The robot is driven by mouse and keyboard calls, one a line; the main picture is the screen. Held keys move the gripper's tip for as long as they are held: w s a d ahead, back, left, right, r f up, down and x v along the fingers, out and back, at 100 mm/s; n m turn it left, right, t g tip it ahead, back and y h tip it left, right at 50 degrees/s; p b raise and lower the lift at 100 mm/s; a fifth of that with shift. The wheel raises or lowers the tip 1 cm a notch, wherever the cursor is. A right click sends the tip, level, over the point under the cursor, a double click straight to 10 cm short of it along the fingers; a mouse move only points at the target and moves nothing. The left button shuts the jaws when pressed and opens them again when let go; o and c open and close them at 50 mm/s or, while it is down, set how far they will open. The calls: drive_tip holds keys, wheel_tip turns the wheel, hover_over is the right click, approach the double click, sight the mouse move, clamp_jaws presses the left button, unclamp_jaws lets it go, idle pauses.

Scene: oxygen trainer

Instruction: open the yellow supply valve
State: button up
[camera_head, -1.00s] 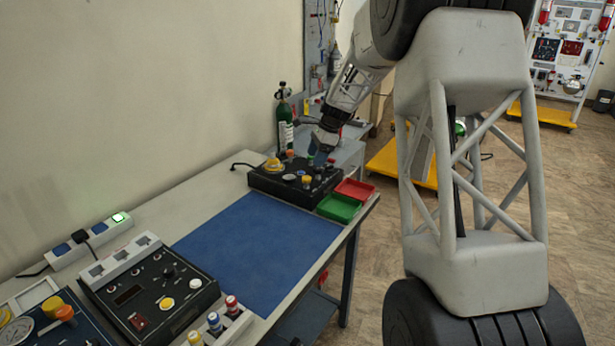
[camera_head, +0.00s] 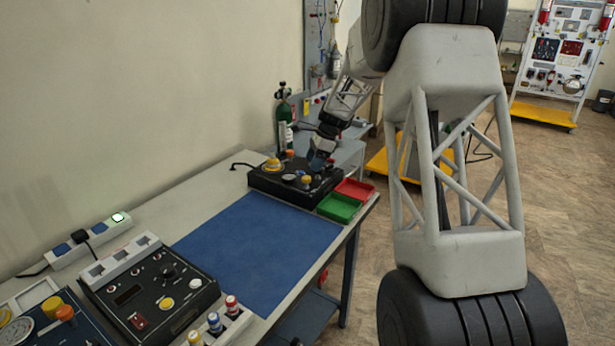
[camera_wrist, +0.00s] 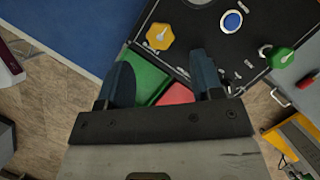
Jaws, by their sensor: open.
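The yellow valve knob (camera_wrist: 160,36) is on the black panel, near its corner by the blue mat. It also shows in the head view (camera_head: 306,181). My gripper (camera_wrist: 161,80) is open and empty, with two dark blue fingers. In the wrist view the knob lies beyond the fingertips, not between them, and I see no contact. In the head view my gripper (camera_head: 317,163) hangs over the right part of the black panel (camera_head: 266,186) and hides some of it.
A green knob (camera_wrist: 280,57) and a blue button (camera_wrist: 231,20) are on the same panel. Green (camera_head: 338,208) and red (camera_head: 356,189) trays sit beside it. A green cylinder (camera_head: 284,112) stands behind. The blue mat (camera_head: 255,245) is clear.

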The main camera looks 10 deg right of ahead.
sight(307, 177)
drive_tip(key=shift+x, duration=3.15)
drive_tip(key=c, duration=0.9)
